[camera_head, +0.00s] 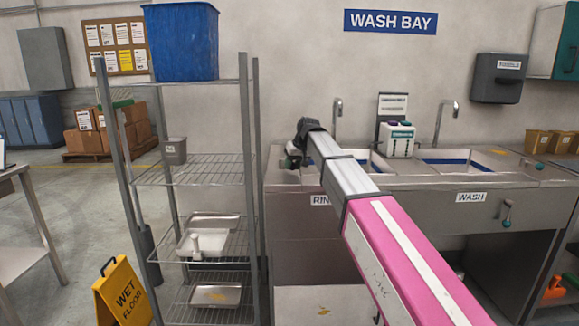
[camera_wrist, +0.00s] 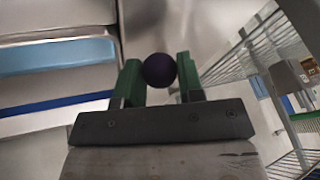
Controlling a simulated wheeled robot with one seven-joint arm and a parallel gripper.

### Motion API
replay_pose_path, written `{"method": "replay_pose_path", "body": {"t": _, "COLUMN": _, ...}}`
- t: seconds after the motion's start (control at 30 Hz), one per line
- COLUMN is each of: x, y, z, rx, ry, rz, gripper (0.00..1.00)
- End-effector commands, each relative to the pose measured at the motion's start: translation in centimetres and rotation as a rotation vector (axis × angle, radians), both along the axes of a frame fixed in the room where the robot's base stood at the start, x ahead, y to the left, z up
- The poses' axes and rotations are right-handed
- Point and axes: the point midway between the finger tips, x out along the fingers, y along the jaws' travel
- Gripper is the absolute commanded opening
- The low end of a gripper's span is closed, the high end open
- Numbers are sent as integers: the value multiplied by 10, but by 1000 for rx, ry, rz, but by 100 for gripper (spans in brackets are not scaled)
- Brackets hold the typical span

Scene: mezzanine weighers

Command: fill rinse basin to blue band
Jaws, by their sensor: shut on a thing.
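The rinse basin (camera_head: 363,155) is the left basin of the steel sink unit, largely hidden behind my arm. A bit of its blue band (camera_head: 375,167) shows. Its label (camera_head: 319,200) is partly covered. A tap (camera_head: 337,108) stands behind it; I cannot make out any stream. My gripper (camera_wrist: 159,80) is at the unit's left end. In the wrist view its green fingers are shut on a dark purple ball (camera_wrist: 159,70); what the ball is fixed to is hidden. A blue stripe (camera_wrist: 55,108) and a pale blue strip (camera_wrist: 55,57) show at left; I cannot tell the water level.
A wire rack (camera_head: 205,175) stands just left of the sink, bearing a blue bin (camera_head: 181,42) and trays. The wash basin (camera_head: 458,160) is at right, with a white jug (camera_head: 397,140) between the basins. A yellow wet-floor sign (camera_head: 122,293) stands at front left.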

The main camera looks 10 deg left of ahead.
Motion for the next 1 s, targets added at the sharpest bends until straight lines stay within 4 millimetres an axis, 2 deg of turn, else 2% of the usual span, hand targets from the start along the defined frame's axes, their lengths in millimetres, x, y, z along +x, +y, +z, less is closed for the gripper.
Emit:
{"method": "replay_pose_path", "body": {"t": 0.4, "x": 13, "y": -9, "z": 0, "rx": 0, "ry": 0, "rz": 205, "gripper": 0}}
{"method": "replay_pose_path", "body": {"t": 0.97, "x": 15, "y": -10, "z": 0, "rx": -1, "ry": -1, "rz": 238, "gripper": 0}}
{"method": "replay_pose_path", "body": {"t": 1.0, "x": 15, "y": -10, "z": 0, "rx": -1, "ry": -1, "rz": 238, "gripper": 45}}
